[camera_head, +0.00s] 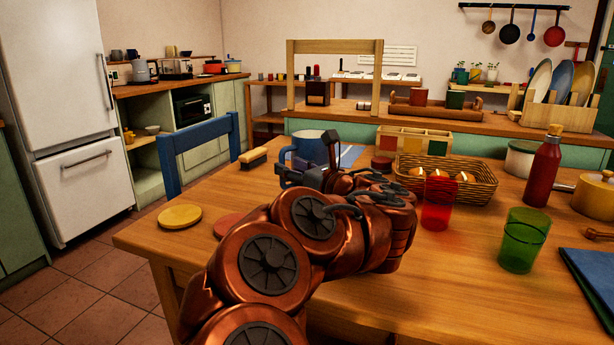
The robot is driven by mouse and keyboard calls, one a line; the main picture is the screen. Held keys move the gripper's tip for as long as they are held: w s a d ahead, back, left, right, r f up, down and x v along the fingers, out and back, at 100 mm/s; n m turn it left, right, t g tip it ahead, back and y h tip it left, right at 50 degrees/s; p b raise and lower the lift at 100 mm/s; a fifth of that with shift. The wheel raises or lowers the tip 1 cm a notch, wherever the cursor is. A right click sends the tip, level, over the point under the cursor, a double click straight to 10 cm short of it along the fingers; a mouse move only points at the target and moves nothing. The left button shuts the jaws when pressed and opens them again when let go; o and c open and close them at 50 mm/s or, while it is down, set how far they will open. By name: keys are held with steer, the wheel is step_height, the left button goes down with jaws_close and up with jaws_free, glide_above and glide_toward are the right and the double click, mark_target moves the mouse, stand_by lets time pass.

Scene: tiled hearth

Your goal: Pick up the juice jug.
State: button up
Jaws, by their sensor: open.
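A blue jug-like vessel (304,143) with a pale inside and a handle on its left stands upright on the wooden table (470,290), near its far left part. It is the only thing here that looks like the juice jug; I see no label. My gripper (306,162) is open, with its dark fingers at the near side of the blue vessel. The fingers and wrist hide its lower right part. I cannot tell whether they touch it.
A brush (253,158) lies left of the vessel. A bread basket (446,180), red glass (438,203), green glass (524,240) and red bottle (543,168) stand to the right. A blue chair (200,145) is at the table's left edge.

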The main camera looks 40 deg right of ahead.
mark_target(284, 161)
steer(key=shift+w+d+b, duration=0.15)
steer(key=shift+w+b, duration=0.3)
steer(key=shift+w, duration=0.8)
steer(key=shift+w+d+b, duration=0.15)
steer(key=shift+w+b, duration=0.25)
steer(key=shift+w, duration=0.85)
jaws_close()
steer(key=shift+r, duration=0.1)
